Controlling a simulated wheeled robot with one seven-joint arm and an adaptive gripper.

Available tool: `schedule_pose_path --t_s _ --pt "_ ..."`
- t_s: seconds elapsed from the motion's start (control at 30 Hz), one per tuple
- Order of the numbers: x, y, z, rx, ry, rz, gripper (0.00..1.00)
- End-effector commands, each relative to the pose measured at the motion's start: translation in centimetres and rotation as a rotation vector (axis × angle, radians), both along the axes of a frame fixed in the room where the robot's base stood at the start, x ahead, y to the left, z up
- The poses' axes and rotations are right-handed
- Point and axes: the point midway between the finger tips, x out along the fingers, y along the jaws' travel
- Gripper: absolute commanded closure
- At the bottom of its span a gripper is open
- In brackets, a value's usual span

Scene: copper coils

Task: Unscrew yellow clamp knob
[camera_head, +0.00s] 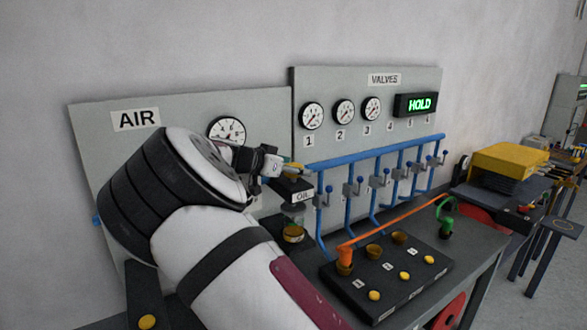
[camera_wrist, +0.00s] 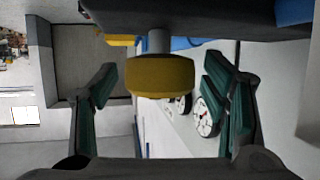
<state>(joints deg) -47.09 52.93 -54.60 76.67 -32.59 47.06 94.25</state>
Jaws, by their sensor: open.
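The yellow knob (camera_wrist: 160,76) is at the middle of the wrist view, on a short grey stem. My gripper (camera_wrist: 159,84) is open, with one finger on each side of the knob and a visible gap to both. In the head view my gripper (camera_head: 272,167) is at the black block labelled OIL (camera_head: 295,190). A bit of yellow (camera_head: 296,169) shows there, mostly hidden by my fingers. A glass jar with amber liquid (camera_head: 293,230) is below the block.
Blue pipes with valves (camera_head: 350,160) run just right of the OIL block. Gauge panels (camera_head: 205,105) stand behind. A black tray (camera_head: 385,280) with numbered spots, yellow buttons and an orange bar (camera_head: 390,225) is on the bench to the lower right.

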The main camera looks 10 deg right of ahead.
Motion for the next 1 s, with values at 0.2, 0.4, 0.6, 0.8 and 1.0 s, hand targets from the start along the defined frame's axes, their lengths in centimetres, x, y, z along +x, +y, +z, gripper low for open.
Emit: schedule_pose_path --t_s 0.2,0.4,0.6,0.8,1.0 --pt "0.02 -0.01 -0.02 0.000 0.000 0.000 0.32" --pt "0.00 -0.01 0.00 0.000 0.000 0.000 0.78" --pt "-0.03 -0.01 0.03 0.000 0.000 0.004 0.81" --pt "-0.28 -0.05 0.20 -0.001 0.001 0.049 0.81" --pt "-0.65 -0.13 0.38 -0.001 0.003 0.168 0.81"
